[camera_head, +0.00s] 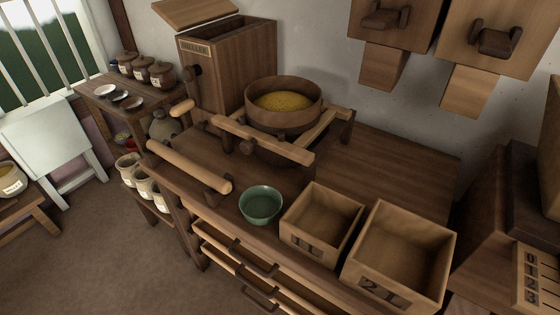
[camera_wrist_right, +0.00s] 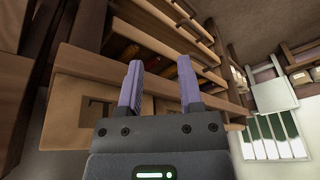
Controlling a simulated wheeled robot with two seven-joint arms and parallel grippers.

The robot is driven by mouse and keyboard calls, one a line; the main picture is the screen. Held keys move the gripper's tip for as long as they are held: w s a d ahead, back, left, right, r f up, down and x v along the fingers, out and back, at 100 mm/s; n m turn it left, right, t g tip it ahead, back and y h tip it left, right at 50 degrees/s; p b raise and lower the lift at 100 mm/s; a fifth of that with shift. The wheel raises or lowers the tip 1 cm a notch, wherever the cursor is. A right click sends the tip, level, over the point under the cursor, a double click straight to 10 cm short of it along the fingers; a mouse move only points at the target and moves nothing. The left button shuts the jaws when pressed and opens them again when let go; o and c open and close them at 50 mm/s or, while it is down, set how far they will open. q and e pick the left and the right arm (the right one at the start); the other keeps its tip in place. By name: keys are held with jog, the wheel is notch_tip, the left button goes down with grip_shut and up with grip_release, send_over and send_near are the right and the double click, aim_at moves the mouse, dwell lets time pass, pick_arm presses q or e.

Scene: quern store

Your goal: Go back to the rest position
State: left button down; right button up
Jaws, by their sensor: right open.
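My right gripper (camera_wrist_right: 160,82) shows in the right wrist view with its two fingers spread apart. It is open, and nothing is visible between the fingers. Beyond the fingers are the front of a wooden box (camera_wrist_right: 75,118) and a drawer stack (camera_wrist_right: 165,40), seen from a turned angle. Neither of my grippers shows in the head view, and my left gripper is in no view.
The counter (camera_head: 400,155) holds a quern with a round pan (camera_head: 283,117) of yellow grain, a green bowl (camera_head: 261,208), a 1L box (camera_head: 318,233) and a 2L box (camera_head: 393,268). Drawers with bar handles (camera_head: 237,246) are below. The floor (camera_head: 85,255) at left is open.

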jog(key=s+d+f+g+h+p, duration=0.15)
jog(key=s+f, duration=0.25)
jog(key=f, duration=0.4)
jog(key=s+d+f, duration=0.2)
jog(key=s+f, duration=0.2)
jog(key=f, duration=0.3)
jog(key=s+d+f+g+p, duration=0.1)
jog(key=s+d+f, duration=0.1)
jog(key=s+f, duration=0.45)
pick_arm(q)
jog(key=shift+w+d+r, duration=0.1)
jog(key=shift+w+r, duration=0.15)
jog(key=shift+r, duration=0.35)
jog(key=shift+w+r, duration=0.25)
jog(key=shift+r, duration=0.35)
pick_arm(e)
jog(key=s+d+f+g, duration=0.1)
jog(key=s+d+f, duration=0.1)
jog(key=s, duration=0.4)
jog(key=shift+d+f, duration=0.4)
jog(key=shift+f, duration=0.45)
jog(key=shift+h, duration=0.25)
